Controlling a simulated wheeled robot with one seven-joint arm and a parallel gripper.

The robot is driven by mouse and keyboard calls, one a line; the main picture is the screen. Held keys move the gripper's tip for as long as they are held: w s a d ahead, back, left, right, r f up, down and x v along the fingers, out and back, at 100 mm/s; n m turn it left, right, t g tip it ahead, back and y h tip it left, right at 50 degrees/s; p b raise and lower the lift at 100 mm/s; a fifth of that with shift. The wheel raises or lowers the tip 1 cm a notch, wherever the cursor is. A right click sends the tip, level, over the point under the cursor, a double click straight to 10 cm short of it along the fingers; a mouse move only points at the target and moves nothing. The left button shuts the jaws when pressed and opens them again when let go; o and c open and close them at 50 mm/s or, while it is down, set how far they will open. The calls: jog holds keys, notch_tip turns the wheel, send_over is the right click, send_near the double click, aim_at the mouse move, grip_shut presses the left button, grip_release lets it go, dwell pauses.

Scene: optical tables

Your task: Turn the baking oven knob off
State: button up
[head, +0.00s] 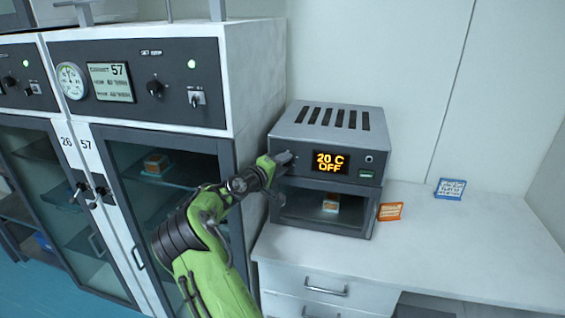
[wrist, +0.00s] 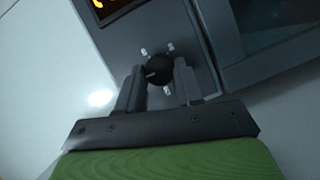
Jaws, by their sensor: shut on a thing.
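The baking oven (head: 345,117) is a small grey box on the white bench. Its display (head: 330,162) reads "20 C OFF" in orange. The round dark oven knob (wrist: 158,68) shows in the wrist view, with small white marks around it. My gripper (head: 284,158) is at the left of the oven's front panel and hides the knob in the head view. In the wrist view my gripper (wrist: 158,77) has one finger on each side of the knob and is shut on it.
A small box (head: 330,203) sits behind the oven's glass door. An orange-edged card (head: 390,212) and a blue card (head: 450,189) lie to the right. A tall cabinet (head: 225,85) stands close on the left. The right of the bench (head: 490,245) is clear.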

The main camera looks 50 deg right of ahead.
jog(key=shift+f+n, duration=0.15)
jog(key=shift+n, duration=0.35)
jog(key=o, duration=1)
jog(key=shift+o, duration=0.2)
jog(key=a+r, duration=0.1)
jog(key=a, duration=1.4)
jog(key=shift+s+a+b, duration=0.15)
jog(key=shift+a+b, duration=0.15)
jog(key=shift+a, duration=0.05)
jog(key=shift+r, duration=0.1)
